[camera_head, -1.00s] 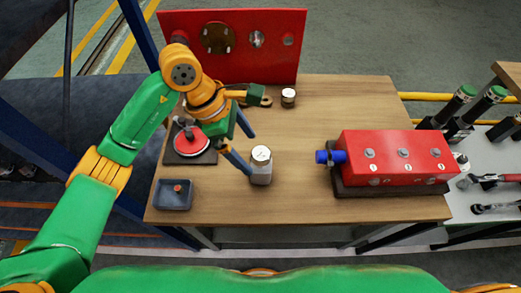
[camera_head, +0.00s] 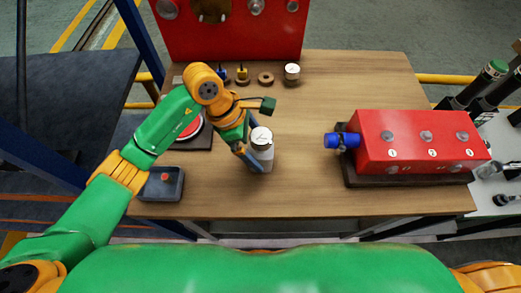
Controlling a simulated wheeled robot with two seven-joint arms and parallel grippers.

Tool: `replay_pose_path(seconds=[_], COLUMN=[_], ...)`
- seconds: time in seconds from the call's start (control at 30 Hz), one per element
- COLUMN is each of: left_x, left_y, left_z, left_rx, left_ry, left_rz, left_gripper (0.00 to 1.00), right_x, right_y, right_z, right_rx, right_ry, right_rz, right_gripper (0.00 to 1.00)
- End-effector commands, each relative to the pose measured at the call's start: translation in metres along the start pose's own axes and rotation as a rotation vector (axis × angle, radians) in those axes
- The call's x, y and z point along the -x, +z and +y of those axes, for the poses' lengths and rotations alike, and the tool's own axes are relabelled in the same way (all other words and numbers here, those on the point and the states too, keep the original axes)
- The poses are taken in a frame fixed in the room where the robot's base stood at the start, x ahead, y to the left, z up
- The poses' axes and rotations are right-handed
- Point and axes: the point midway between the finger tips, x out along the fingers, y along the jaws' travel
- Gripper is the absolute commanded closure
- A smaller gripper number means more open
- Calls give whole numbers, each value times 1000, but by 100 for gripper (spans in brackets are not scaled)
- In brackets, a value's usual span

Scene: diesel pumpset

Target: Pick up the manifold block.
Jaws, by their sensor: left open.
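The manifold block, which I take to be the small pale grey block (camera_head: 262,157) with a round white dial on top, stands upright on the wooden table, left of its middle. My left gripper (camera_head: 248,142) is open at the left side of this block, with its blue fingers close to it. The arm comes in from the left. I cannot tell whether the fingers touch the block or how far they reach around it. My right gripper is out of view.
A red numbered housing (camera_head: 420,138) with a blue fitting (camera_head: 341,140) sits on a dark base at the right. A grey tray (camera_head: 161,196) is at front left. A small gauge (camera_head: 291,72) and rings stand before the red back panel (camera_head: 275,35). The table's middle is clear.

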Motion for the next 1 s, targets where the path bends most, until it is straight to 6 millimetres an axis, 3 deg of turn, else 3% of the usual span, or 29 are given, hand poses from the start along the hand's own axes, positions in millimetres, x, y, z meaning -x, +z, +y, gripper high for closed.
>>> replay_pose_path(seconds=[0.03, 0.17, 0.37, 0.73, 1.0], left_x=[-6, -23, -25, -24, -24], left_y=[3, 1, 0, 0, 1], left_z=[-2, -1, 0, 0, 0], left_rx=[2, 0, -1, -1, -1], left_ry=[-7, -2, 0, 1, 2], left_rz=[-1, 0, 1, 1, -1], left_gripper=[0, 0, 0, 100, 100], right_x=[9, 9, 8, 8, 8], right_y=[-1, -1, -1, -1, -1], right_z=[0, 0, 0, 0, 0], right_rx=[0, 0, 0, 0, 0], right_ry=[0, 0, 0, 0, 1], right_rz=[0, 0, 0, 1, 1], right_gripper=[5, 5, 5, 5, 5])
